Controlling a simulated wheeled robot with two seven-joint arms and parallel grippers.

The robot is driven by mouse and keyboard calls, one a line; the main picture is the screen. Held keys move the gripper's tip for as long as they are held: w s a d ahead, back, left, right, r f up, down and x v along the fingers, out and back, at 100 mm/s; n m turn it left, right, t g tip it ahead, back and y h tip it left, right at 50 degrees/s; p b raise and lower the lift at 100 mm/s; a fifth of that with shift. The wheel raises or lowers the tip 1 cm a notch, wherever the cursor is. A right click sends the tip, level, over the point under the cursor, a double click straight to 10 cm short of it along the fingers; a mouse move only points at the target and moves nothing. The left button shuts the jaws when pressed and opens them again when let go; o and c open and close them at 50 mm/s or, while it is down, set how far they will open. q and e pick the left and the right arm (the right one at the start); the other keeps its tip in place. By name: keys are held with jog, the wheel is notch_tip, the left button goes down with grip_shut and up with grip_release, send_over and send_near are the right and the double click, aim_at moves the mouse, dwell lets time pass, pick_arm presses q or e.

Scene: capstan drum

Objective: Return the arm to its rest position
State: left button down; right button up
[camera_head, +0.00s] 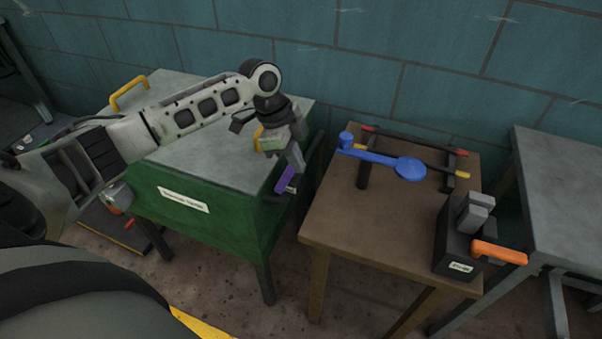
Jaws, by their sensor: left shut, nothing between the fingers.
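My left arm reaches in from the left over a green box-like stand with a grey top (222,160). My left gripper (294,170) hangs down at the right edge of that stand, in the gap before the brown table. Its fingers are shut and hold nothing. A small purple piece (286,179) shows right at the fingertips; I cannot tell whether it touches them. My right gripper is not in view.
A brown table (340,225) bears a blue round-ended lever (408,168) on a dark rack, and a black labelled box (455,240) with an orange handle (498,252). A yellow handle (128,92) stands on the grey top. A grey table (565,190) is at right.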

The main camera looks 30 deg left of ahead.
pick_arm(q)
jog(key=shift+v, duration=1.6)
jog(key=shift+n, duration=0.3)
jog(key=s+d+f, duration=0.4)
jog(key=d, duration=0.1)
jog(key=s+d+f, duration=0.2)
jog(key=d+f, duration=0.1)
jog(key=shift+d, duration=0.1)
jog(key=s+d+f+n+t, duration=0.25)
jog(key=s+d+n, duration=0.3)
jog(key=s, duration=0.55)
jog(key=s+a+r+n+y, duration=0.1)
jog(key=s+a+n+y, duration=0.2)
jog(key=s+a+n, duration=0.3)
jog(key=w+d+f+t+h, duration=0.2)
jog(key=w+d+f+t, duration=0.3)
jog(key=d+t, duration=0.1)
jog(key=shift+w+d+f+t+h, duration=0.2)
jog(key=shift+d+f+t+h, duration=0.1)
jog(key=shift+t, duration=0.15)
